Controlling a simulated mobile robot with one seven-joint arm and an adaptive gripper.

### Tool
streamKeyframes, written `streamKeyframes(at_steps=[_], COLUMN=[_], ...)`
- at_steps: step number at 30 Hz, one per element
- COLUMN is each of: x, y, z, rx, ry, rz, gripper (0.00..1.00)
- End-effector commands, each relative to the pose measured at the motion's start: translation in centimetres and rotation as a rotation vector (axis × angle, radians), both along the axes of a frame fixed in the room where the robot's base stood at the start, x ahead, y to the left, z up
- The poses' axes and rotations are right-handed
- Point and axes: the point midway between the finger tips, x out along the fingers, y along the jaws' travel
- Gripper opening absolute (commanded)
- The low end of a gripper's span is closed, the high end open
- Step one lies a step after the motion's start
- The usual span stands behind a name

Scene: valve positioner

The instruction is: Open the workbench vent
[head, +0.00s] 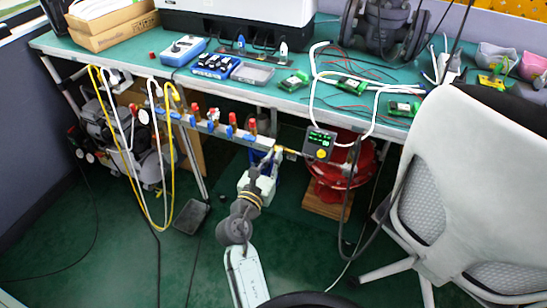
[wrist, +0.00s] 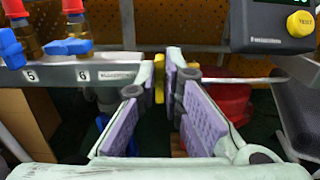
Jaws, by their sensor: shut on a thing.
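The workbench vent appears to be the small yellow handle at the right end of the grey numbered manifold (head: 200,122). In the wrist view the yellow handle (wrist: 159,88) shows between the fingertips of my gripper (wrist: 165,75). The purple-padded fingers are close together and shut on it. Most of the handle is hidden behind the fingers. In the head view my gripper (head: 264,163) reaches up under the bench's front edge at the manifold's right end, just left of a dark controller box (head: 318,143). The handle's exact angle cannot be told.
Red-and-blue valves (wrist: 70,30) line the manifold left of my gripper. The controller with a yellow knob (wrist: 300,24) hangs close on the right. A red tank (head: 340,180) stands under the bench. An office chair (head: 440,190) stands at right. Yellow and white hoses (head: 165,205) hang at left.

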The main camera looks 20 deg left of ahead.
Motion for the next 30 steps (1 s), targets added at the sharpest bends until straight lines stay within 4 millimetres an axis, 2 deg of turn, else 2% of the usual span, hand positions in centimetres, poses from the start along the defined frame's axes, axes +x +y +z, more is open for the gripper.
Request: streamKeyframes(at_steps=[14,30], x=[0.07,0.13], y=[-0.10,-0.65], z=[0.05,-0.16], rx=[0.074,0.529], ry=[-0.003,-0.021], rz=[-0.001,-0.002], gripper=[0.00,0.00])
